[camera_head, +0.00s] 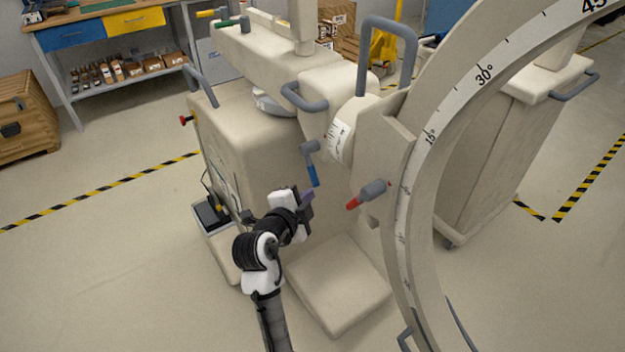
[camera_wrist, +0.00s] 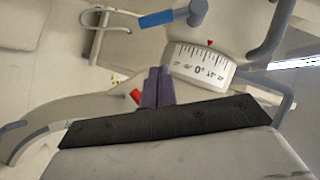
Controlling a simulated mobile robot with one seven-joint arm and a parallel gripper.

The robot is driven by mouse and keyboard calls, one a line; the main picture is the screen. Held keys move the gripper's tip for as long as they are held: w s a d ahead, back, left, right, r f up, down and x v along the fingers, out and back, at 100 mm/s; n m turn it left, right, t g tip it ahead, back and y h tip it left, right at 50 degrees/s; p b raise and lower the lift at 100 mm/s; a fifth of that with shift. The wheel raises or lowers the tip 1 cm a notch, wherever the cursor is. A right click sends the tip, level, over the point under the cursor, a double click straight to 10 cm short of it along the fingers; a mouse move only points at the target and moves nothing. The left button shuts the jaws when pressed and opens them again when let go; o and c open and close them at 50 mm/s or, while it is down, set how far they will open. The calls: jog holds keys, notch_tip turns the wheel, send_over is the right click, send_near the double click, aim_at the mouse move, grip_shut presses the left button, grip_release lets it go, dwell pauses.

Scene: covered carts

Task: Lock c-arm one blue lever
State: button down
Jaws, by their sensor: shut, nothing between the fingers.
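The blue lever (camera_head: 313,175) hangs down from a grey knob on the beige c-arm body (camera_head: 248,150) in the head view. In the wrist view the blue lever (camera_wrist: 156,19) lies near the top, left of its grey knob. My gripper (camera_head: 307,200) is just below and left of the lever in the head view, apart from it. In the wrist view my gripper's purple fingers (camera_wrist: 158,86) are together and empty, below the lever. A red-tipped lever (camera_head: 354,203) sits to the right; in the wrist view its red tip (camera_wrist: 136,96) is partly hidden behind the fingers.
The large curved c-arm (camera_head: 416,180) with degree marks stands close on the right. A white dial (camera_head: 339,142) and grey handle (camera_head: 303,98) are near the lever. Floor is clear at the left.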

aim_at(314, 182)
jog(key=p+x, duration=0.1)
jog(key=x, duration=0.2)
jog(key=a+p+x, duration=0.1)
jog(key=x, duration=0.4)
jog(key=shift+w+a+f+p, duration=0.2)
jog(key=shift+w+f+p, duration=0.25)
jog(key=shift+w, duration=0.2)
jog(key=shift+w+a+f, duration=0.2)
jog(key=shift+w+f, duration=0.2)
jog(key=shift+w, duration=0.1)
jog(key=shift+f+b, duration=0.15)
jog(key=shift+b, duration=0.2)
